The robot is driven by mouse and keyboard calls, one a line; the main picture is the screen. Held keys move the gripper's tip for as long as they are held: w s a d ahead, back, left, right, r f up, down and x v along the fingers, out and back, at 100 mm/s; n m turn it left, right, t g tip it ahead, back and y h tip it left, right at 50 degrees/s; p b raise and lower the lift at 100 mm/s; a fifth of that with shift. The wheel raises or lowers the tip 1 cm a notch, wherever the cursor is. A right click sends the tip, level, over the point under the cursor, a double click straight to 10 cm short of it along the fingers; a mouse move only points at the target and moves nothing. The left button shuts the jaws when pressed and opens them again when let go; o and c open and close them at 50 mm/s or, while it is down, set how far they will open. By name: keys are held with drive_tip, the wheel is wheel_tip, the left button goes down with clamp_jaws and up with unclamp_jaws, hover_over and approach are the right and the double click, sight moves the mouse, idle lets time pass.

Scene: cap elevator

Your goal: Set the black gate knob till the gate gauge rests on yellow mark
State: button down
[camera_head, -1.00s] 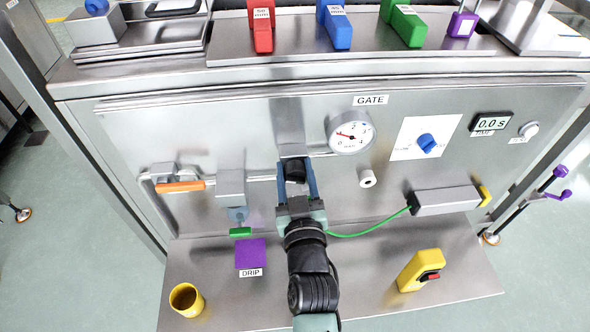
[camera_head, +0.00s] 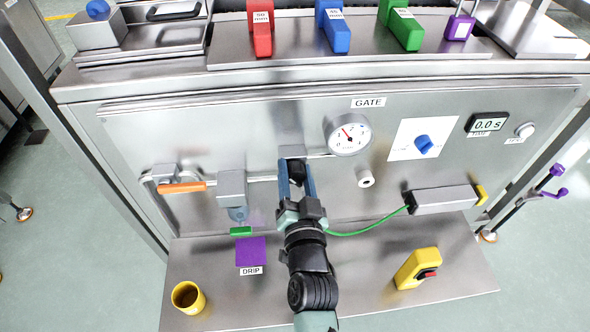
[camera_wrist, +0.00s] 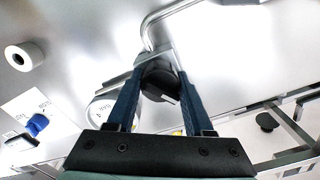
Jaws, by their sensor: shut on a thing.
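The black gate knob (camera_head: 297,170) sits on the steel panel, left of and below the gauge. My gripper (camera_head: 297,180) is shut on it, with one blue finger on each side. The wrist view also shows the dark knob (camera_wrist: 158,82) between the fingers. The round white gate gauge (camera_head: 347,134) stands under the GATE label (camera_head: 369,102). Its red needle points up and to the left. I cannot make out a yellow mark on its dial in the head view. In the wrist view the gauge (camera_wrist: 99,108) is partly hidden behind a finger.
An orange-handled valve (camera_head: 182,187) is on the panel's left. A blue knob (camera_head: 424,144) on a white plate and a timer (camera_head: 487,123) are right. A yellow cup (camera_head: 187,297), purple drip pad (camera_head: 251,252) and yellow device (camera_head: 417,268) sit on the lower shelf.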

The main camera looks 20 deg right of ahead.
drive_tip(key=shift+f+m, duration=0.1)
drive_tip(key=shift+m, duration=0.2)
drive_tip(key=shift+c, duration=1.5)
unclamp_jaws()
drive_tip(key=v, duration=1.3)
drive_tip(key=shift+p, duration=0.35)
